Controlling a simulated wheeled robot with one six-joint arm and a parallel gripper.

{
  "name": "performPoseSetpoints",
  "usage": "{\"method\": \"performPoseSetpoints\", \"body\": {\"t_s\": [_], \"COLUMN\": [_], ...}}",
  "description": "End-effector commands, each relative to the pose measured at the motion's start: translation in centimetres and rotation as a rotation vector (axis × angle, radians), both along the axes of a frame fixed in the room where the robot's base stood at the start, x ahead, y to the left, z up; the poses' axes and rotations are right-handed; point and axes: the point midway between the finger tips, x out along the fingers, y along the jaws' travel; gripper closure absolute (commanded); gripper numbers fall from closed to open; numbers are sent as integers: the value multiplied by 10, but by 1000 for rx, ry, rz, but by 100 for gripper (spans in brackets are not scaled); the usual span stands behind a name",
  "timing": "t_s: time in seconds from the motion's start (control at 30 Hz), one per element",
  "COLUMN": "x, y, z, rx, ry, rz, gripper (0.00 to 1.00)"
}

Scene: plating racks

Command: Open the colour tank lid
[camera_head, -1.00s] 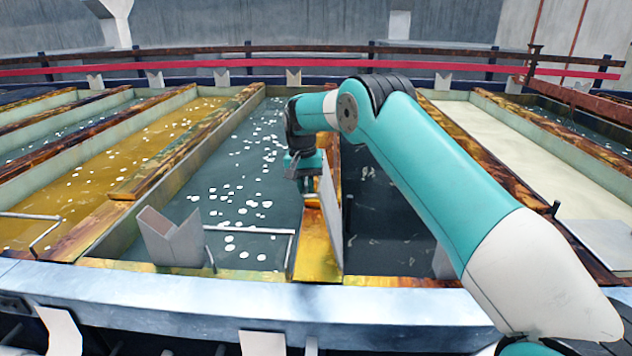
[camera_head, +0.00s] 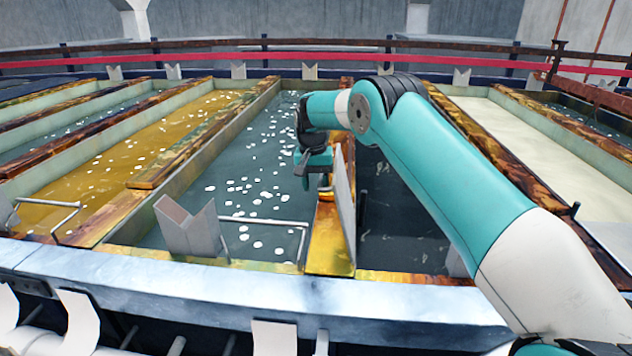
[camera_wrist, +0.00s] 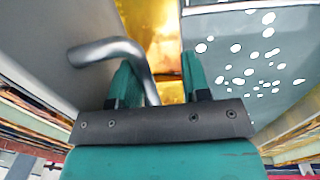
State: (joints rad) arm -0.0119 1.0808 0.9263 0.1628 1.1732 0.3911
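A pale lid panel (camera_head: 343,195) stands on edge, nearly upright, above the coloured divider beside the dark tank (camera_head: 400,215). In the wrist view a grey panel (camera_wrist: 50,35), which looks like this lid, fills the left side. A bent metal handle (camera_wrist: 108,50) sticks out from it. My gripper (camera_head: 315,182) is over the divider, just left of the lid. In the wrist view my gripper (camera_wrist: 160,85) has its teal fingers apart, with the handle's bent end between them, nearer the left finger. Whether a finger touches the handle is unclear.
A tank with floating white dots (camera_head: 255,200) lies left of the lid; a yellow tank (camera_head: 135,145) is farther left. A pale covered tank (camera_head: 510,140) lies right. A grey V-shaped bracket (camera_head: 188,228) and a metal front ledge (camera_head: 240,295) stand nearer.

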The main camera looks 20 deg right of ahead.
Motion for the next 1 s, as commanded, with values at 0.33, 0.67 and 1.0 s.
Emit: {"method": "performPoseSetpoints", "body": {"t_s": [0.33,0.67,1.0], "x": [4,6,8], "y": [2,11,14], "z": [40,127,167], "rx": [-1,-1,0], "ry": [-10,-3,0], "rz": [-2,2,5], "gripper": [60,60,60]}}
